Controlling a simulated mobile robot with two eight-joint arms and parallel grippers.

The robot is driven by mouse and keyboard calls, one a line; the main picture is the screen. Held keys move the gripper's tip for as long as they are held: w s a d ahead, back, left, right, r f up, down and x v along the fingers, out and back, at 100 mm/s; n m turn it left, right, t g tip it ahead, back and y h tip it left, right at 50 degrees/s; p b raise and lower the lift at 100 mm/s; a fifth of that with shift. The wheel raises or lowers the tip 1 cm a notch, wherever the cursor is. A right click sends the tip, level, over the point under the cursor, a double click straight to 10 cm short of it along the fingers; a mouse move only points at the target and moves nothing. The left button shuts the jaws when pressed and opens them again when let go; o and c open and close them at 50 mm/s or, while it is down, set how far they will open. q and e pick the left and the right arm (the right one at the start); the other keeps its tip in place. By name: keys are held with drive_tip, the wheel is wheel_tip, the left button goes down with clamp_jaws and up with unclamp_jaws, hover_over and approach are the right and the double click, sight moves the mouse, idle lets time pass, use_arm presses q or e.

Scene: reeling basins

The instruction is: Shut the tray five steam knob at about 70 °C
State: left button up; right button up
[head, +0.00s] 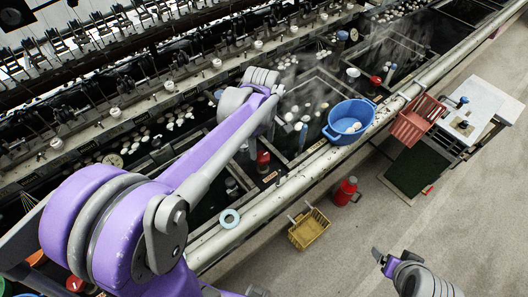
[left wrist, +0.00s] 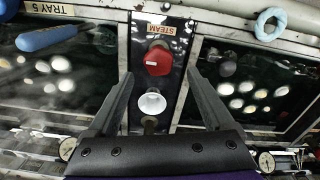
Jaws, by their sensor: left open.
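The red steam knob (left wrist: 158,60) sits under the STEAM label (left wrist: 153,29) on a dark strip between two basins in the left wrist view. It carries a short white mark. A white knob (left wrist: 151,103) is on the same strip, nearer my palm. The TRAY 5 label (left wrist: 51,9) is at the upper left. My left gripper (left wrist: 160,75) is open, its fingers on either side of the strip and apart from the red knob in the picture. In the head view, a red knob (head: 262,158) shows beside my left arm. My right gripper (head: 387,262) is at the lower right.
Round dials (left wrist: 67,148) (left wrist: 266,162) are too small to read. A blue-handled tool (left wrist: 48,38) lies over the left basin. A pale blue ring (head: 229,218) lies on the rim. A blue tub (head: 350,121) and yellow basket (head: 310,230) are nearby.

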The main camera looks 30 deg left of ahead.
sight(263, 156)
use_arm(q)
wheel_tip(263, 156, down, 5)
drive_tip(key=shift+w, duration=0.1)
use_arm(e)
drive_tip(key=shift+f, duration=0.2)
use_arm(q)
clamp_jaws()
idle(0.4)
